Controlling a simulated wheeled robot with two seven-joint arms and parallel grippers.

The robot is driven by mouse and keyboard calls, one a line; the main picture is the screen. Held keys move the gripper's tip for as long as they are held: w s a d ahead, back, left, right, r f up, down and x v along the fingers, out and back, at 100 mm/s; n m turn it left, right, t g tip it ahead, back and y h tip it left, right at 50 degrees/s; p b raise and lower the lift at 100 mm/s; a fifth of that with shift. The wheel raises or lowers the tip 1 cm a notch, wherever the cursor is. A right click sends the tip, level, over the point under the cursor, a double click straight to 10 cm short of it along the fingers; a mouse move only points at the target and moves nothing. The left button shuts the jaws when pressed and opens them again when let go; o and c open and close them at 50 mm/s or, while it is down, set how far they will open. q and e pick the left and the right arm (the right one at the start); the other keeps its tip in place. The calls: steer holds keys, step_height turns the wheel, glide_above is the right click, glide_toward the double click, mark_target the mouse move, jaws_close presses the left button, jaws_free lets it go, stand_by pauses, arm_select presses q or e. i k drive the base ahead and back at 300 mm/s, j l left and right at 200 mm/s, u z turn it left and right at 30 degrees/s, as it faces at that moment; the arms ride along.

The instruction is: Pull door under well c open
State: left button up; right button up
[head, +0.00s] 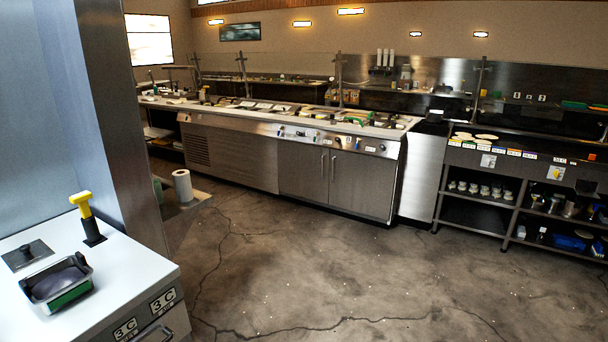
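A long stainless steel counter (229,154) stands across the room, with food wells and containers along its top. Under its right part are two closed doors side by side, a left door (301,172) and a right door (362,187). Their upright bar handles, a left handle (323,166) and a right handle (333,168), sit close together at the middle seam. Small labels and knobs line the front above the doors; the letters are too small to read, so I cannot tell which well is c. Neither of my grippers is in view.
A near white-topped counter (120,268) marked "3C" fills the lower left, with a black-and-green tray (60,284) and a yellow-handled tool (83,207). Shelving (475,212) stands right. Cracked concrete floor (300,265) before the doors is clear. A paper roll (183,187) stands left.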

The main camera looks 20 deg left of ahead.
mark_target(304, 168)
steer(key=i+j+u, duration=0.2)
steer(key=i, duration=0.2)
steer(key=i+u, duration=0.45)
steer(key=i, duration=3.85)
